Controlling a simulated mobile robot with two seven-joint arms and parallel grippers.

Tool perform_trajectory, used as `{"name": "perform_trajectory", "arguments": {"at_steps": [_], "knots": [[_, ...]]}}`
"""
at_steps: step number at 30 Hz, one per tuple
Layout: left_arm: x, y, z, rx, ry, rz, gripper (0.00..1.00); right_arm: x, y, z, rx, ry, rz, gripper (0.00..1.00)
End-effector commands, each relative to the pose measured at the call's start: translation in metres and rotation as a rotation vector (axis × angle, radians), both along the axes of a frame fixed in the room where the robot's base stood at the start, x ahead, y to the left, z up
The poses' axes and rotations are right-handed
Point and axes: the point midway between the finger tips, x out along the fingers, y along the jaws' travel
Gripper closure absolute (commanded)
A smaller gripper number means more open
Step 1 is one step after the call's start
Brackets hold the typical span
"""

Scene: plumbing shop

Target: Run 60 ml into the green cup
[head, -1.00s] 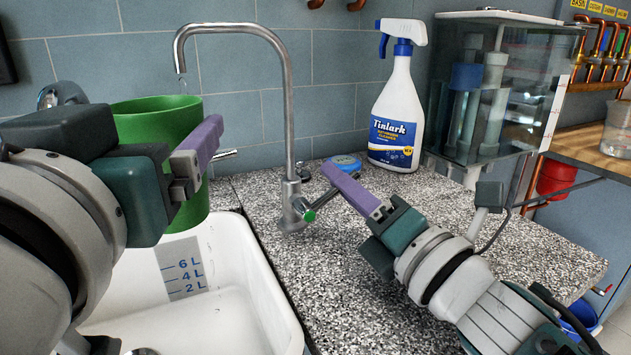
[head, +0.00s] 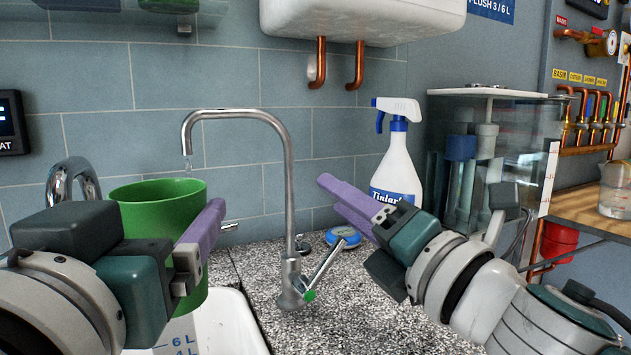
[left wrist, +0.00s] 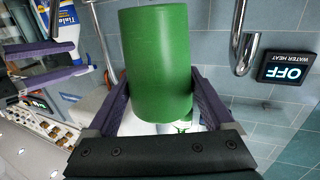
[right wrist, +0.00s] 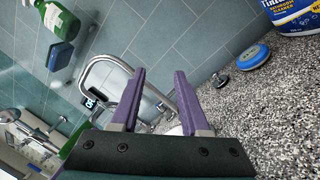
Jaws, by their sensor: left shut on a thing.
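The green cup (head: 160,205) is upright over the sink, its rim just below the spout of the tap (head: 290,185). The tap's lever (head: 325,264) with a green end points up and right. My right gripper (head: 345,208) is open and empty, above the lever and apart from it; it also shows in the right wrist view (right wrist: 160,75).
A white sink (head: 225,325) lies below the cup. A blue round object (head: 343,237) and a spray bottle (head: 397,165) stand on the speckled counter (head: 385,310) behind my right gripper. A glass tank (head: 520,140) stands at right. A white cistern (head: 360,20) hangs above.

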Motion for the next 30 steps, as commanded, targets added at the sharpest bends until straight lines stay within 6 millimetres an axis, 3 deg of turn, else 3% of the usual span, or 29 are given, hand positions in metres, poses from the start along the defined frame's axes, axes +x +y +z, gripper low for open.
{"name": "perform_trajectory", "arguments": {"at_steps": [6,17,23,30], "knots": [[0.0,0.0,0.0,0.0,-0.001,0.0,0.68,0.0,0.0,0.024,-0.003,-0.001,0.001,0.54],[0.0,0.0,0.0,0.0,0.0,0.0,0.68,0.0,0.0,0.028,0.001,0.003,0.0,0.54],[0.0,0.0,0.0,0.0,0.0,0.0,0.68,-0.013,0.004,0.02,0.069,0.053,0.006,0.76],[0.0,0.0,0.0,0.0,-0.001,0.0,0.68,-0.079,0.013,-0.008,0.466,0.334,0.009,1.0]]}}
